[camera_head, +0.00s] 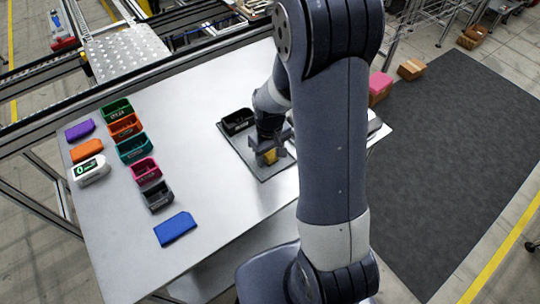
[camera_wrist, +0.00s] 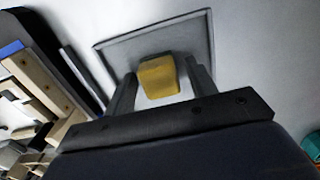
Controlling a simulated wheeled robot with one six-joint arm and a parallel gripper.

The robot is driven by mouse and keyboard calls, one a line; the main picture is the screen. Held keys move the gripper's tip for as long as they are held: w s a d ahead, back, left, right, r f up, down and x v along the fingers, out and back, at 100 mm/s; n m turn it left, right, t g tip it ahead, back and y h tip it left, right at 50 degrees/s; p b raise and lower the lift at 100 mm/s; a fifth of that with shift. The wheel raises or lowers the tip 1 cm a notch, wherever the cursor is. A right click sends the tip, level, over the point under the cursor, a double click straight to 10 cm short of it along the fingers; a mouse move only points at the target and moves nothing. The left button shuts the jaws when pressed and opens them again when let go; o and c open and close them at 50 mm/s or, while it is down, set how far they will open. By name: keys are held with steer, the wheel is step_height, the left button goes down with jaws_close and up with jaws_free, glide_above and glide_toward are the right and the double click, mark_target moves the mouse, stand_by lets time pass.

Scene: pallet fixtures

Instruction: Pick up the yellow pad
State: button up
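The yellow pad (camera_head: 270,157) shows partly at the dark grey plate on the table, with my gripper (camera_head: 270,148) right over it and hiding part of it. In the wrist view the yellow pad (camera_wrist: 158,77) lies between the two fingers of my gripper (camera_wrist: 161,74). A narrow gap shows on each side of the pad, so the fingers are open around it and do not look closed on it. I cannot tell whether the pad rests on the plate (camera_wrist: 115,52) or stands slightly above it.
A black bin (camera_head: 237,122) stands at the plate's far edge. Green, orange, teal, pink and grey bins (camera_head: 133,147) line the left. Purple, orange and blue pads (camera_head: 176,228) and a white device (camera_head: 91,170) lie nearby. The middle of the table (camera_head: 190,130) is clear.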

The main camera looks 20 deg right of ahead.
mark_target(270, 153)
steer(key=c, duration=0.9)
steer(key=shift+r, duration=0.15)
steer(key=shift+c, duration=0.2)
step_height(270, 153, up, 10)
steer(key=shift+f+b, duration=0.1)
steer(key=shift+b, duration=0.3)
steer(key=o, duration=0.4)
steer(key=shift+c, duration=1.2)
